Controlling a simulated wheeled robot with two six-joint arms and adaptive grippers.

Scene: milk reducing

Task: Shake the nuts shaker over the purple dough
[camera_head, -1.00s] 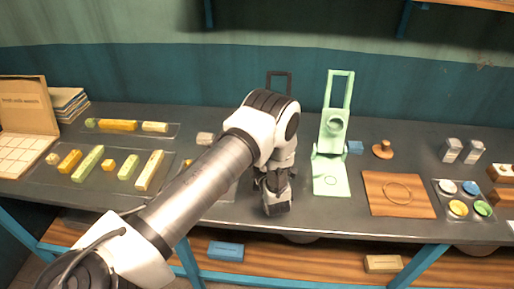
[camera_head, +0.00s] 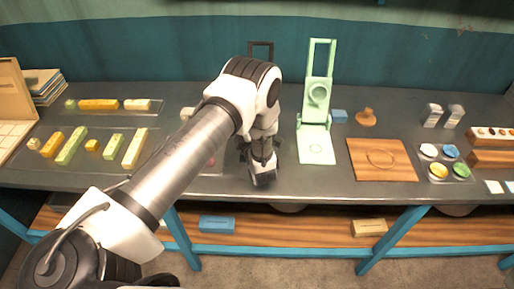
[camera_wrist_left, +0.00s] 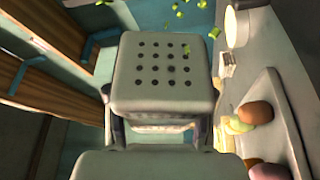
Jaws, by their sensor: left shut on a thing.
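My left gripper (camera_head: 262,168) hangs over the front of the table, left of the green press. In the left wrist view, this gripper (camera_wrist_left: 166,125) is shut on the nuts shaker (camera_wrist_left: 164,75), a pale box with a face full of small holes. Several green nut bits (camera_wrist_left: 187,50) are loose in the air beyond the holes. A purple lump (camera_wrist_left: 268,172), probably the dough, is partly cut off at the lower right of the wrist view. In the head view a small pinkish patch (camera_head: 211,161) shows beside my arm, mostly hidden. My right gripper is not in view.
A green press (camera_head: 316,120) stands right of my gripper. Farther right are a wooden board (camera_head: 361,172) and several coloured round pots (camera_head: 461,170). Yellow and green bars (camera_head: 72,146) lie on a tray at the left. A brown lump (camera_wrist_left: 256,113) shows in the wrist view.

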